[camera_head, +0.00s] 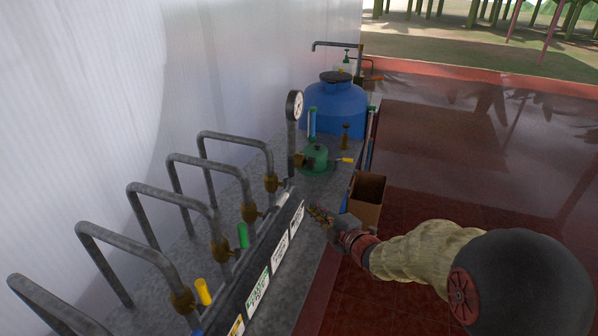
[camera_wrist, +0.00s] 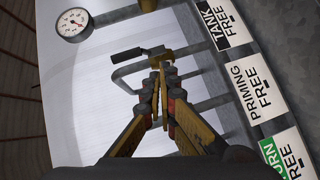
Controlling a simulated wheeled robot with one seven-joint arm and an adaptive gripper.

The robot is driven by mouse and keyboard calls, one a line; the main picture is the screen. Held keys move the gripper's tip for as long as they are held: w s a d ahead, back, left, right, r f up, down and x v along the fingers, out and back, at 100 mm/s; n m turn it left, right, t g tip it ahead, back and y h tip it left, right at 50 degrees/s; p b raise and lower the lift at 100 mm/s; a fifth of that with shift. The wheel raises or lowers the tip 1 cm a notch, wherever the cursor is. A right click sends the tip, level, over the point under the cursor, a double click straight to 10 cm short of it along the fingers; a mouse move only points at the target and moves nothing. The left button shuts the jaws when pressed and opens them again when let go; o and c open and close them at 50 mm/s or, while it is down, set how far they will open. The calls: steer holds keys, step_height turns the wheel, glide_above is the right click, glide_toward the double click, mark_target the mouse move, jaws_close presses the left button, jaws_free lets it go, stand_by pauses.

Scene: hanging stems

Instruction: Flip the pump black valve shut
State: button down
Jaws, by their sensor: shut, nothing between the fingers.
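The black valve handle (camera_wrist: 127,55) shows in the wrist view, sticking out to the left of a brass valve body (camera_wrist: 162,54). It lies just beyond my fingertips in that picture; I cannot tell if they touch. In the head view I cannot make out the black handle for certain. My gripper (camera_wrist: 157,70) is shut and empty, its yellowish fingertips together in front of the brass body. In the head view my gripper (camera_head: 319,214) is over the right edge of the bench, beside the label strip.
Bent grey pipes (camera_head: 236,138) with brass valves, a green handle (camera_head: 243,235) and a yellow handle (camera_head: 203,291) line the bench. A gauge (camera_head: 294,105), green pump (camera_head: 315,158) and blue tank (camera_head: 335,105) stand behind. A brown box (camera_head: 367,202) is near my wrist.

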mark_target(292, 171)
steer(key=r+n+y, duration=0.1)
steer(key=a+r+n+y, duration=0.1)
steer(key=r, duration=0.1)
steer(key=a+r+n+t, duration=0.1)
steer(key=r, duration=0.1)
steer(key=shift+s+a+r+n+y, duration=0.2)
steer(key=shift+s+n+y, duration=0.1)
steer(key=shift+s+y, duration=0.1)
steer(key=x, duration=0.4)
steer(key=w+d+b+x, duration=0.1)
steer(key=x, duration=0.3)
steer(key=d+x, duration=0.1)
steer(key=x, duration=0.4)
steer(key=shift+w+d, duration=0.1)
steer(key=shift+w, duration=0.15)
steer(key=shift+w+d+r+p, duration=0.2)
steer(key=shift+w+p, duration=0.1)
steer(key=shift+p, duration=0.25)
